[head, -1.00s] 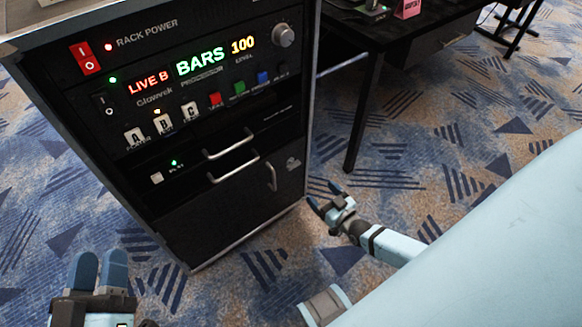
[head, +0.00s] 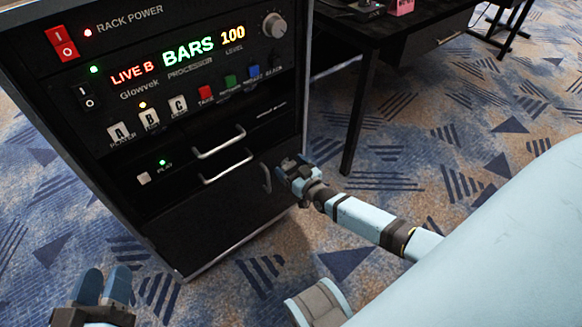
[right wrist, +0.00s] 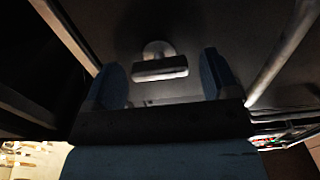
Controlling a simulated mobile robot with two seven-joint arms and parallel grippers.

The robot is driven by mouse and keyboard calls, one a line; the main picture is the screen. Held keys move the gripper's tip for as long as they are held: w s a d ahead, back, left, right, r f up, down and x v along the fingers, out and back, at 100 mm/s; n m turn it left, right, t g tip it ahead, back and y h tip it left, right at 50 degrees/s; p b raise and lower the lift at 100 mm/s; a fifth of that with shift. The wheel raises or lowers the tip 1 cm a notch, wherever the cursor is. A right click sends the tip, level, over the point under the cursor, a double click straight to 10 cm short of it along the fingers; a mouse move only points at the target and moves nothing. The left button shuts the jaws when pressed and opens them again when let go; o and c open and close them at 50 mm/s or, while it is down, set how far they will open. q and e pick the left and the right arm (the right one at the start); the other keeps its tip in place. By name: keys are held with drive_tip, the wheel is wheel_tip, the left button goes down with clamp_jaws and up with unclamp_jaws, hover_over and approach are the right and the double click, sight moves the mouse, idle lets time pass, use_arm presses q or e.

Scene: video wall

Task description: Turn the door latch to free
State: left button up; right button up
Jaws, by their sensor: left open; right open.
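The door latch (right wrist: 159,67) shows in the right wrist view as a pale bar on a round base, lying crosswise between my blue fingers. My right gripper (head: 289,168) is open at the right side of the rack's lower door (head: 215,220). Its fingers stand either side of the latch, with gaps at both ends of the bar; I cannot tell how far off the door they are. In the head view the gripper hides the latch. My left gripper (head: 103,285) is open and empty at the lower left, away from the rack.
A vertical door handle (head: 266,177) is just left of my right gripper; a long metal bar (right wrist: 285,55) shows at right in the wrist view. Two drawer handles (head: 220,143) sit above the door. A black table (head: 365,100) stands at right, with open carpet in front.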

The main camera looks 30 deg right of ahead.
drive_tip(key=c, duration=0.9)
